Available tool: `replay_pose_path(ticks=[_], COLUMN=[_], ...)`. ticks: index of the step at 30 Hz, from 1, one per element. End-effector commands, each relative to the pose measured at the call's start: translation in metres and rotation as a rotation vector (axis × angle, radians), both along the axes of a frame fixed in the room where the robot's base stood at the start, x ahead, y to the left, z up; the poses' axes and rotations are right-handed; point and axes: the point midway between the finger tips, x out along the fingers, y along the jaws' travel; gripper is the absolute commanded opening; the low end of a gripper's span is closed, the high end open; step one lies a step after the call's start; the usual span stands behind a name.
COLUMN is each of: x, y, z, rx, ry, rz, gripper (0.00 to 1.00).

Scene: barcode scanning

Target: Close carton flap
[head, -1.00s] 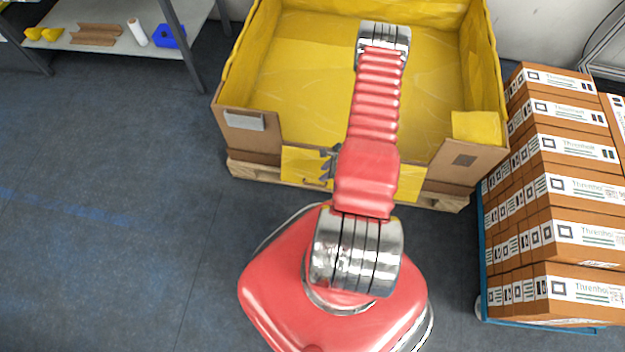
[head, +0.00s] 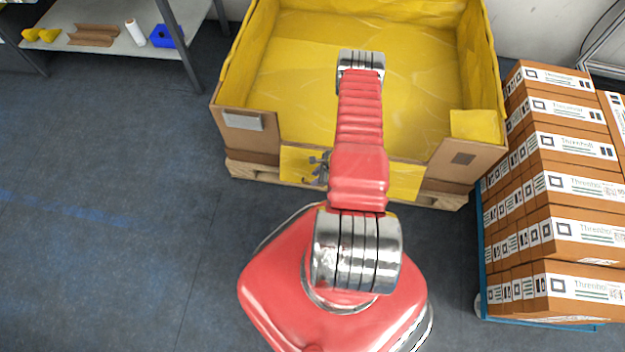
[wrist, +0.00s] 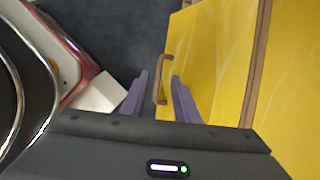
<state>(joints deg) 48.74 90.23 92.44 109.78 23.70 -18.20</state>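The large carton (head: 242,150) has yellow inner walls and stands on a wooden pallet. Its front flap (head: 405,182) hangs down on the outside with its yellow face toward me, leaving a gap in the front wall. The flap also fills the right of the wrist view (wrist: 222,60). A small brown handle (wrist: 157,88) sticks out from the flap. My gripper (head: 315,172) is in front of the flap, left of my arm. In the wrist view my gripper (wrist: 158,85) is open, with the handle showing between its two purple fingers. I see no finger closed on it.
Stacked brown boxes (head: 565,190) on a blue-edged base stand close on the right. A grey shelf (head: 110,45) with a blue bin (head: 165,37) and a white roll (head: 135,32) stands at the upper left. The floor (head: 110,200) on the left is clear.

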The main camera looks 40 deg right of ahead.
Motion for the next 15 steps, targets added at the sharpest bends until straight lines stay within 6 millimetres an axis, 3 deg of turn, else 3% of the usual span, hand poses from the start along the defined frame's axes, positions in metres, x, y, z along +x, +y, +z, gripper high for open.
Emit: replay_pose_path(ticks=[15], x=[0.019], y=[0.011], z=[-0.049], rx=[0.000], ry=[0.000], rz=[0.002], gripper=[0.28])
